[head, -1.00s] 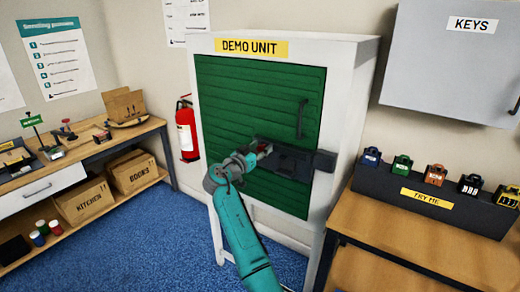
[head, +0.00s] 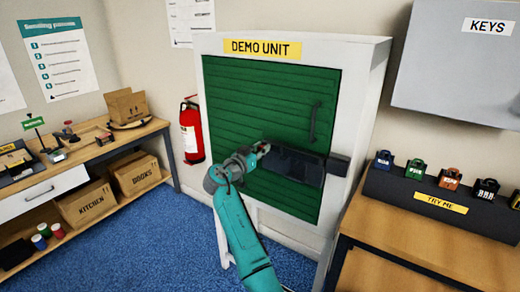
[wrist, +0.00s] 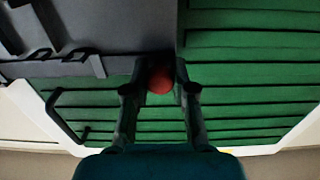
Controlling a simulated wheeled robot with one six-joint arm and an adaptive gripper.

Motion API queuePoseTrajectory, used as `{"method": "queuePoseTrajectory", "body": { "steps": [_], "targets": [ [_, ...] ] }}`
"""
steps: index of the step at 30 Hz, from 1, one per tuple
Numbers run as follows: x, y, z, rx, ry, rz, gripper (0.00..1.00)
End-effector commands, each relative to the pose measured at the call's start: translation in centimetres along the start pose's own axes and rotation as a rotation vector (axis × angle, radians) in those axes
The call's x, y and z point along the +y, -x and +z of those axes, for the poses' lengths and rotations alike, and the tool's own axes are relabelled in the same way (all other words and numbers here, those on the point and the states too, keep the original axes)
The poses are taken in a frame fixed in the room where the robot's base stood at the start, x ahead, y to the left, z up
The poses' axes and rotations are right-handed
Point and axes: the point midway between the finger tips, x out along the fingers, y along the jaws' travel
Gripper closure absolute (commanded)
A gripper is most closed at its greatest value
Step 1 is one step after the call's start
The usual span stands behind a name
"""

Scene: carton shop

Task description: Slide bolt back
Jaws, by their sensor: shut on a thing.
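The dark bolt assembly (head: 298,168) is mounted across the green door (head: 262,92) of the demo unit, with a dark block (head: 337,164) at its right on the white frame. My gripper (head: 263,148) is at the left end of the bolt assembly. In the wrist view, my gripper (wrist: 160,84) is shut on a round red knob (wrist: 160,79), with one finger on each side. The dark plate (wrist: 120,25) lies left of the knob there, and green slats lie to its right. I cannot tell whether the bolt's end is inside the block.
A dark door handle (head: 314,121) stands out above the bolt. A table with a rack of small padlocks (head: 450,186) is close on the right. A fire extinguisher (head: 192,132) hangs left of the unit. A workbench (head: 90,155) stands farther left. Blue floor lies open between.

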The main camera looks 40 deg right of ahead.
Motion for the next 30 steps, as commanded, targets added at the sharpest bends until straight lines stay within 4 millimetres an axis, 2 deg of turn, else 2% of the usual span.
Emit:
{"method": "queuePoseTrajectory", "body": {
  "steps": [6,7,9,18,22,26,30],
  "targets": [
    [-0.5,0.1,-0.2,0.002,-0.003,-0.015,1.0],
    [-0.5,0.1,-0.2,0.002,-0.004,-0.015,0.68],
    [-0.5,0.1,-0.2,0.002,-0.004,-0.015,0.5],
    [-0.4,0.1,-0.1,0.001,-0.002,-0.011,0.49],
    [-0.4,0.8,-0.1,0.001,-0.002,-0.011,0.49],
    [-0.4,2.7,-0.1,0.002,-0.003,-0.013,0.49],
    [-0.4,5.5,-0.1,0.001,-0.003,-0.014,0.49]
  ]
}}
